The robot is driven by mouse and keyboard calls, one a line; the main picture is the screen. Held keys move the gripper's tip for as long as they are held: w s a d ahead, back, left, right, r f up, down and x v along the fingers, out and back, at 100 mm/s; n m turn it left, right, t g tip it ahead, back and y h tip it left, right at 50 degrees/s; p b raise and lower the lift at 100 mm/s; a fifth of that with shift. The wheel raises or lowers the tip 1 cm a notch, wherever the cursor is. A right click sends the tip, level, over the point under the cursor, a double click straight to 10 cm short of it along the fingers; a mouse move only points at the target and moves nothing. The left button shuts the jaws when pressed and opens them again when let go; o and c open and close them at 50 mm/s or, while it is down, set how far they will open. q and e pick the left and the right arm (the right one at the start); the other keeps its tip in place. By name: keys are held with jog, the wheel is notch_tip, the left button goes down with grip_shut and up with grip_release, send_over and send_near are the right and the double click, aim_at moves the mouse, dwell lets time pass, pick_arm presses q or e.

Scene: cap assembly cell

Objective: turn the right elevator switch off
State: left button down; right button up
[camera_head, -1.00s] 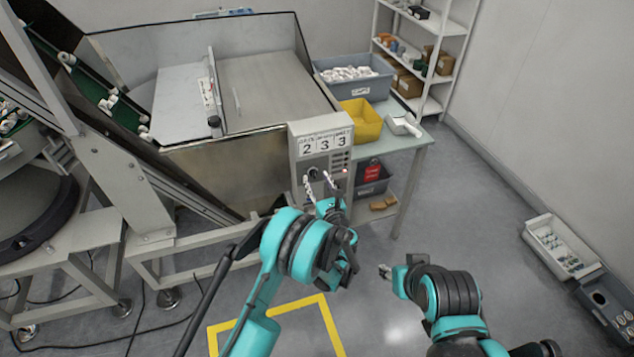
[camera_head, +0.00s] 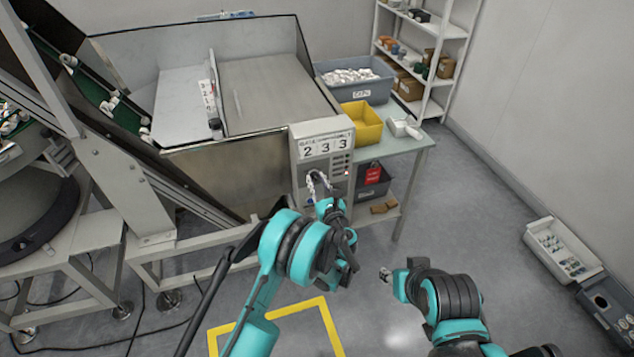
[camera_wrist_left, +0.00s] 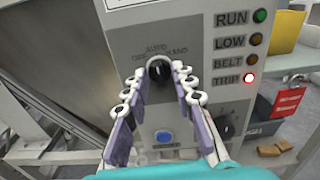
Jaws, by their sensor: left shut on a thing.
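The control box (camera_head: 323,160) stands at the right end of the hopper and shows the digits 2 3 3. In the left wrist view its upper black knob (camera_wrist_left: 158,70) sits under AUTO, OFF and HAND lettering. My left gripper (camera_head: 318,178) is at the box face; in the left wrist view its fingertips (camera_wrist_left: 159,75) are closed around the upper knob. A second black knob (camera_wrist_left: 226,130) is at the lower right, partly behind a finger. A blue button (camera_wrist_left: 164,137) is between the fingers. My right gripper (camera_head: 386,274) is low over the floor, its fingers too small to judge.
A side table (camera_head: 412,150) with a yellow bin (camera_head: 362,122) stands right of the box. A red tag (camera_head: 372,175) hangs below.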

pick_arm(q)
jog(key=n, duration=0.4)
jog(key=shift+n, duration=2.1)
jog(key=c, duration=1.3)
grip_release()
jog(key=shift+o, duration=0.2)
jog(key=shift+d, duration=0.1)
jog(key=v, duration=0.7)
jog(key=shift+s, duration=0.25)
